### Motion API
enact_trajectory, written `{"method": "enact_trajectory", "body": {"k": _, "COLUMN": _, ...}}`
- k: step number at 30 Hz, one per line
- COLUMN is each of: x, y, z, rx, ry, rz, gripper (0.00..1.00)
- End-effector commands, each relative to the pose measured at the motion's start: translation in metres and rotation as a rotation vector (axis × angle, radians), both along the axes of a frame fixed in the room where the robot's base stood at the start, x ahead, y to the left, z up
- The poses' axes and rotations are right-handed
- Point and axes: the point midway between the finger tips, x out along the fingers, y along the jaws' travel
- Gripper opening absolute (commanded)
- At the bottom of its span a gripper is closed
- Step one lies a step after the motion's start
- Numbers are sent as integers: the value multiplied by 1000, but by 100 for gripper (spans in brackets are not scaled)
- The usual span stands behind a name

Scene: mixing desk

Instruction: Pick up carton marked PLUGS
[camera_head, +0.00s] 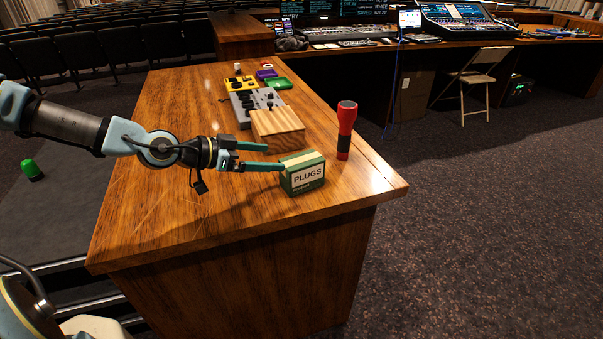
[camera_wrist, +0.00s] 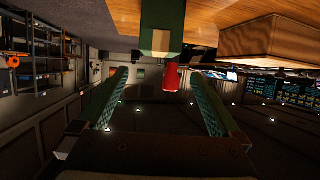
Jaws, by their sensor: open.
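The carton marked PLUGS (camera_head: 304,175) is a small green and cream box standing upright on the wooden desk near its front right corner. My gripper (camera_head: 276,157) is open and level, just left of the carton in the head view, with its fingers pointing right. The nearer fingertip appears close to the carton's left side; I cannot tell whether it touches. In the wrist view the carton (camera_wrist: 162,30) is at the top middle, beyond the two open green fingers (camera_wrist: 163,90). Nothing is between the fingers.
A red and black flashlight (camera_head: 346,130) stands just behind and right of the carton; its red end shows in the wrist view (camera_wrist: 171,78). A wooden block (camera_head: 278,130) lies behind the gripper. Grey and yellow devices (camera_head: 241,83) sit farther back. The front left desktop is clear.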

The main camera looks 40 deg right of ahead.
Motion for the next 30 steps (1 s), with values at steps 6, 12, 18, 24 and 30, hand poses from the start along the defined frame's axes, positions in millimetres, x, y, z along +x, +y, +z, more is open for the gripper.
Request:
{"method": "enact_trajectory", "body": {"k": 6, "x": 1, "y": -9, "z": -12, "rx": -1, "ry": -4, "rz": 4, "gripper": 100}}
{"method": "enact_trajectory", "body": {"k": 12, "x": -2, "y": -18, "z": -16, "rx": 0, "ry": -4, "rz": 3, "gripper": 100}}
{"method": "enact_trajectory", "body": {"k": 18, "x": -7, "y": -31, "z": -20, "rx": 1, "ry": -1, "rz": -4, "gripper": 100}}
{"method": "enact_trajectory", "body": {"k": 24, "x": -10, "y": -48, "z": -23, "rx": 1, "ry": 1, "rz": -2, "gripper": 100}}
{"method": "enact_trajectory", "body": {"k": 30, "x": -13, "y": -59, "z": -24, "rx": 2, "ry": 3, "rz": -3, "gripper": 100}}
